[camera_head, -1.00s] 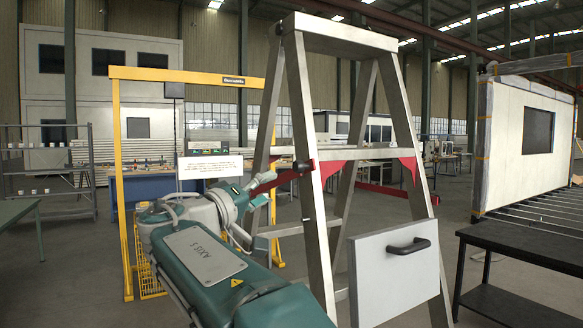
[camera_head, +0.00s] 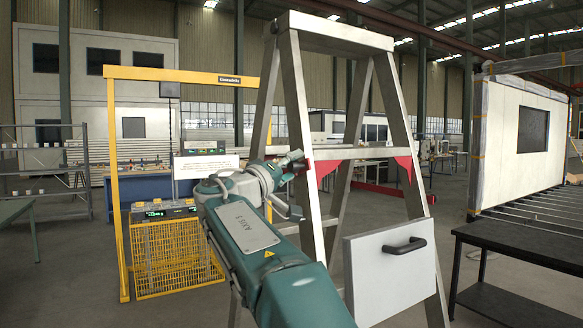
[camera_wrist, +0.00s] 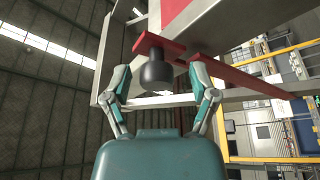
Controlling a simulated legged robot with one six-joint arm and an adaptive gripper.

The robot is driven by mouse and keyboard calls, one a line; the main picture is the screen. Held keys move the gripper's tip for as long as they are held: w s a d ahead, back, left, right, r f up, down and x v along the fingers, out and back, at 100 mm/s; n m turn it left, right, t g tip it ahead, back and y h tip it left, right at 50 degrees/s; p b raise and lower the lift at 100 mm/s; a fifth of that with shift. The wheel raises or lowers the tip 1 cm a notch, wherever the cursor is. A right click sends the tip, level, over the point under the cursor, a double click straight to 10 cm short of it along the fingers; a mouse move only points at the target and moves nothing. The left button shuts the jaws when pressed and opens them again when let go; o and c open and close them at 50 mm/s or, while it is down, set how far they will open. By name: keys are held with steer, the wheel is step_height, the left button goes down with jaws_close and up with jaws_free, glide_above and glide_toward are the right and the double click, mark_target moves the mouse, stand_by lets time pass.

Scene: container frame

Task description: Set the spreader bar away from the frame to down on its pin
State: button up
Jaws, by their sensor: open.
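The grey A-shaped frame (camera_head: 296,100) stands upright in the head view. A red spreader bar (camera_head: 326,170) shows beside its left leg, partly behind the leg and my gripper. My gripper (camera_head: 299,174) is at that leg, at the height of the red part. In the wrist view, a black knob (camera_wrist: 157,72) hangs from a red plate (camera_wrist: 160,46), and a long red bar (camera_wrist: 250,84) runs off to the right. The two fingers of my gripper (camera_wrist: 160,88) are open, one on each side of the knob, with gaps visible. I cannot make out the pin.
A white panel with a black handle (camera_head: 385,262) is at the frame's front right. A dark table (camera_head: 520,250) stands to the right. A yellow gantry (camera_head: 113,190) and yellow mesh basket (camera_head: 175,255) are behind at left. Open floor lies at lower left.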

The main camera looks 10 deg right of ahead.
mark_target(309, 219)
jaws_close()
steer(key=f+m, duration=0.1)
steer(key=f, duration=0.3)
steer(key=s+f+m+h, duration=0.1)
steer(key=f+m, duration=0.1)
steer(key=f, duration=0.2)
steer(key=s+f+m+g+h, duration=0.1)
steer(key=f+m, duration=0.1)
steer(key=f, duration=0.3)
steer(key=shift+d, duration=0.4)
steer(key=shift+f, duration=0.1)
jaws_free()
steer(key=shift+a, duration=0.1)
steer(key=v, duration=1.2)
